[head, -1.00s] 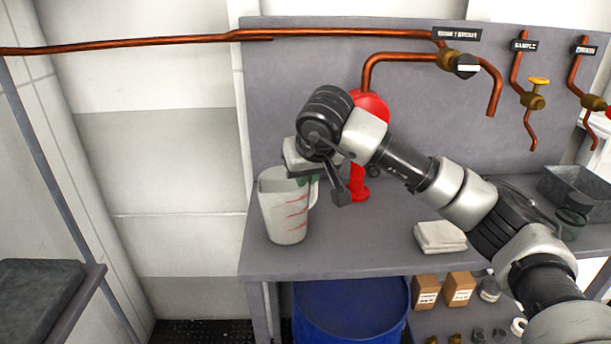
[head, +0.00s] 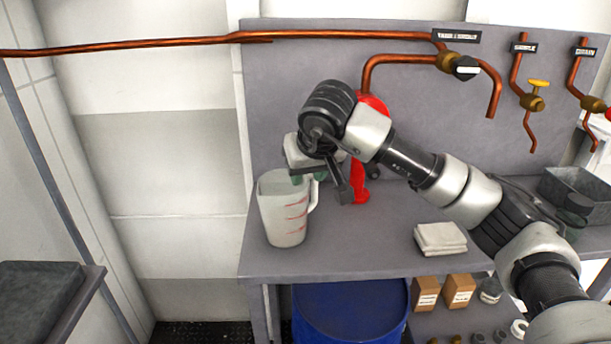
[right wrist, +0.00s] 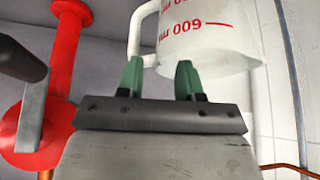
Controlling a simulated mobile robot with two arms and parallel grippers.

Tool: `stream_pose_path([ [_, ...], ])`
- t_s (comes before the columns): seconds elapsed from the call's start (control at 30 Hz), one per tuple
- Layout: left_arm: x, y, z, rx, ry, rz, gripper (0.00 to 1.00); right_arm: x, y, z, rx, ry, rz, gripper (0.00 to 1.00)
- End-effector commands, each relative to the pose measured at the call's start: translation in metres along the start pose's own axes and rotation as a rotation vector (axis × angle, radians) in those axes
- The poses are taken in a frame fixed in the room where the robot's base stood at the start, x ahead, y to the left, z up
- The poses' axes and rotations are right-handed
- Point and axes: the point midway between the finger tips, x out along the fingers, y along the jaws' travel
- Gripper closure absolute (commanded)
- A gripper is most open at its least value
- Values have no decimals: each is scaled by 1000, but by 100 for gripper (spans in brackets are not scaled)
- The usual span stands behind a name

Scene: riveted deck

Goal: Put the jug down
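The jug (head: 284,215) is a translucent white measuring jug with red marks. It stands upright on the left end of the grey bench (head: 350,240). Its handle is on its right side in the head view. In the right wrist view the jug (right wrist: 215,40) is at the top, with its handle near the fingers. My right gripper (head: 308,175) is at the jug's upper right, by the rim and handle. Its green fingertips (right wrist: 160,78) are spread apart with nothing pinched between them. My left gripper is not in view.
A red fitting (head: 359,180) stands behind my right gripper. Folded cloths (head: 440,238) lie to the right on the bench, and a grey tray (head: 575,190) is farther right. Copper pipes with valves (head: 465,67) run along the back panel. A blue drum (head: 350,310) is below.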

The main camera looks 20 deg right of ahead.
Motion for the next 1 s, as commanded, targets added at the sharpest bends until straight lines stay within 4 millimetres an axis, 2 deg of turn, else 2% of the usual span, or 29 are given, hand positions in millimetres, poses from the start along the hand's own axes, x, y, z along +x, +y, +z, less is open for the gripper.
stream_pose_path([
  [0.2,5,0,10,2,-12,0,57,-51,0,-1,-3,5,0,64],
  [0.43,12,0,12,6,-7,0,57,-90,0,-1,-1,3,1,64],
  [0.63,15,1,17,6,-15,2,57,-103,0,0,0,1,0,64],
  [1.0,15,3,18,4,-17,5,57,-103,0,0,-1,0,0,64],
])
